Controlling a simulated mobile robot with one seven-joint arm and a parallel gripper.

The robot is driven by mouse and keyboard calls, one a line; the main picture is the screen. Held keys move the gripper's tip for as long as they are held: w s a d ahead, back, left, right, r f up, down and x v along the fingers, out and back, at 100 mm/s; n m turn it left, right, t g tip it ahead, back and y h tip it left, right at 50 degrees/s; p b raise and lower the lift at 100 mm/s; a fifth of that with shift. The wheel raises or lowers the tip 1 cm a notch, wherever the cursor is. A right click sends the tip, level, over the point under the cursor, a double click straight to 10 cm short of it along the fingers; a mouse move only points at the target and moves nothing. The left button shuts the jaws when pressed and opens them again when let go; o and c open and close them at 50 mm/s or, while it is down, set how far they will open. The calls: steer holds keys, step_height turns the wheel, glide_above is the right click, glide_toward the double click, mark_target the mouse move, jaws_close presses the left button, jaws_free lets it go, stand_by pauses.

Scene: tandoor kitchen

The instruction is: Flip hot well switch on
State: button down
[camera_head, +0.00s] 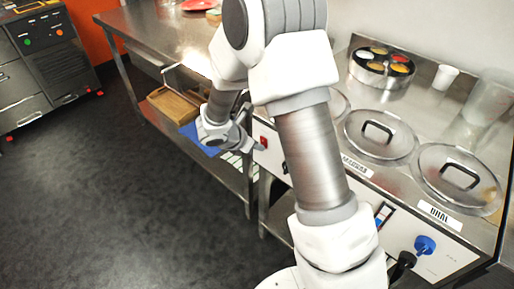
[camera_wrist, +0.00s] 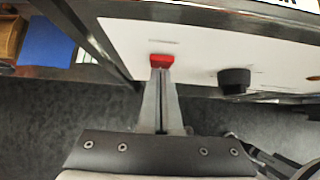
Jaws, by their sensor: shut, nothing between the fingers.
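The red switch (camera_wrist: 161,60) sits on the white front panel (camera_wrist: 200,45) of the hot well counter. It also shows in the head view (camera_head: 263,142), small, at the left end of the panel. My gripper (camera_wrist: 162,75) is shut and empty, with its fingertips right at the lower edge of the red switch; I cannot tell if they touch it. In the head view my gripper (camera_head: 258,146) reaches the panel from the left. Whether the switch is on or off is too small to tell.
A black knob (camera_wrist: 234,80) stands out from the panel to the right of the switch. Lidded wells (camera_head: 381,134) are on top. A wooden box (camera_head: 172,105) sits on the shelf at left. The dark floor (camera_head: 110,200) is clear.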

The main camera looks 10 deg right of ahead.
steer(key=shift+r, duration=0.15)
steer(key=shift+r+p, duration=0.65)
steer(key=shift+r, duration=0.05)
steer(key=shift+a, duration=0.1)
